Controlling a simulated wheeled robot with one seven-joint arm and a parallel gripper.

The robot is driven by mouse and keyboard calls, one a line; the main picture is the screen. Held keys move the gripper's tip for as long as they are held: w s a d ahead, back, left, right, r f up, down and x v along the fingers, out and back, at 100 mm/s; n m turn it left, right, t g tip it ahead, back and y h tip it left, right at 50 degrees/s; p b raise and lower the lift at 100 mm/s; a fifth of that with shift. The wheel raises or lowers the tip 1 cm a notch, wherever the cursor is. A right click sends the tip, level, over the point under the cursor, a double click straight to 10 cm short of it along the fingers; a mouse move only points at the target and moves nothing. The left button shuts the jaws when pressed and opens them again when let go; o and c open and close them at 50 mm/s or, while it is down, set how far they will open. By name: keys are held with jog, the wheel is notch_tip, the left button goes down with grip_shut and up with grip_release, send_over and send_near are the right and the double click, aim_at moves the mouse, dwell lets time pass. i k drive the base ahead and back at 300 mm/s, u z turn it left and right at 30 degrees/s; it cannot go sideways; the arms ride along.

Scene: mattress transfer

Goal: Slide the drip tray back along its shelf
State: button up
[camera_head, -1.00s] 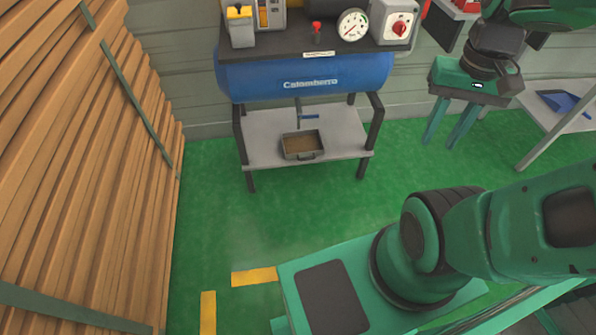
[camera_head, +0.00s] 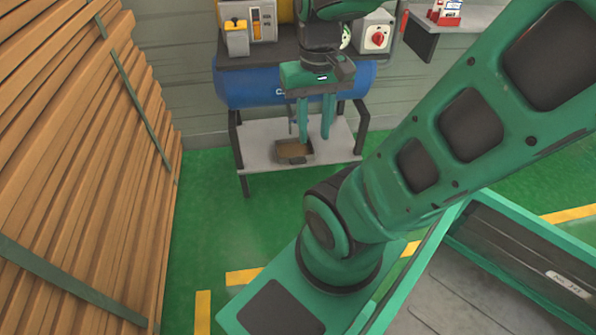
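The drip tray (camera_head: 293,153) is a small grey open box with a brown inside. It sits on the grey lower shelf (camera_head: 252,150) of the compressor stand, near the front edge. My gripper (camera_head: 315,138) points down in front of the blue tank, with its two green fingers spread apart and nothing visible between them. In the picture its fingertips are just above and right of the tray. I cannot tell whether they touch the tray or how far apart they are in depth. The fingers hide part of the shelf behind.
The blue tank (camera_head: 240,85) hangs over the shelf, with a drain valve (camera_head: 291,122) above the tray. Dark stand legs (camera_head: 240,170) flank the shelf. Stacked timber (camera_head: 80,150) fills the left side.

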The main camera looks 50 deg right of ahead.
aim_at(291, 151)
jog(key=z, duration=0.05)
jog(key=k, duration=1.35)
jog(key=z, duration=1.2)
jog(key=i, duration=1.4)
jog(key=u, duration=0.05)
